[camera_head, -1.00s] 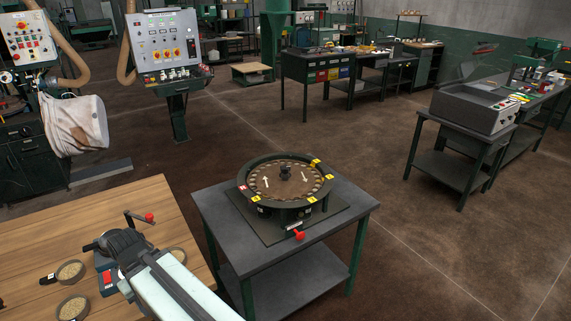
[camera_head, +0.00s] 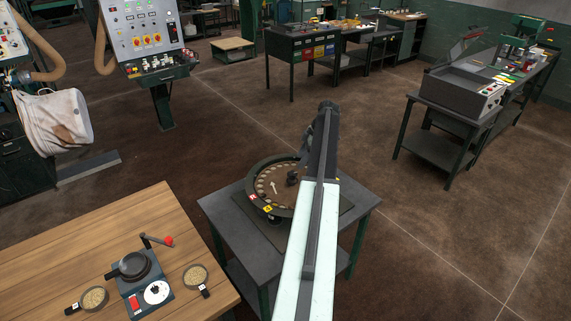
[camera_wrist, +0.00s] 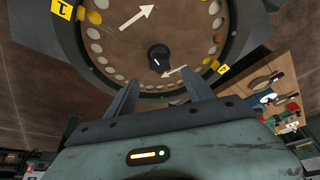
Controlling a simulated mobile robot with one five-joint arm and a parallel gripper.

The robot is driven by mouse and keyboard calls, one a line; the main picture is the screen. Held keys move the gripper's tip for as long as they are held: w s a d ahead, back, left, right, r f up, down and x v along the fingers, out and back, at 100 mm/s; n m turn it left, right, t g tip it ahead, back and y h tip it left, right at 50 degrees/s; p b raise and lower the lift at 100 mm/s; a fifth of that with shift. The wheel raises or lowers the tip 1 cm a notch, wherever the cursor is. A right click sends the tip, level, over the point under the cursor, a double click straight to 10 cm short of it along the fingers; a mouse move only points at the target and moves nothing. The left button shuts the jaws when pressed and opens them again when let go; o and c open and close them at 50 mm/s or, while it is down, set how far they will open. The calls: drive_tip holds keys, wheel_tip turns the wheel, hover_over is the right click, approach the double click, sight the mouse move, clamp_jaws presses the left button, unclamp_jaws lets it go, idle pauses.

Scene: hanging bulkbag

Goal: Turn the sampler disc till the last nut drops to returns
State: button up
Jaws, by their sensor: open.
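The sampler disc (camera_head: 268,181) is a round brown plate in a dark ring, on a grey table. It has pockets around its edge, white arrows and a dark centre knob (camera_head: 293,178). In the wrist view the disc (camera_wrist: 110,40) fills the top, with the knob (camera_wrist: 158,57) near its middle. Several pockets look pale, but I cannot tell which hold nuts. My gripper (camera_wrist: 160,92) is open, its two fingers apart on either side below the knob in the picture, with nothing between them. In the head view my arm covers the disc's right side, and the fingertips are hidden.
A red tag (camera_head: 252,197) and a yellow tag (camera_head: 268,208) sit on the ring. A wooden table (camera_head: 60,265) at left holds a small device with a red-knobbed crank (camera_head: 168,240) and dishes. A control panel (camera_head: 142,35) stands behind. Open floor lies to the right.

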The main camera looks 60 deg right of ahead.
sight(292, 173)
drive_tip(key=b+x, duration=0.7)
drive_tip(key=x, duration=0.1)
drive_tip(key=shift+f+b, duration=0.1)
drive_tip(key=shift+b, duration=0.2)
clamp_jaws()
drive_tip(key=shift+w, duration=0.1)
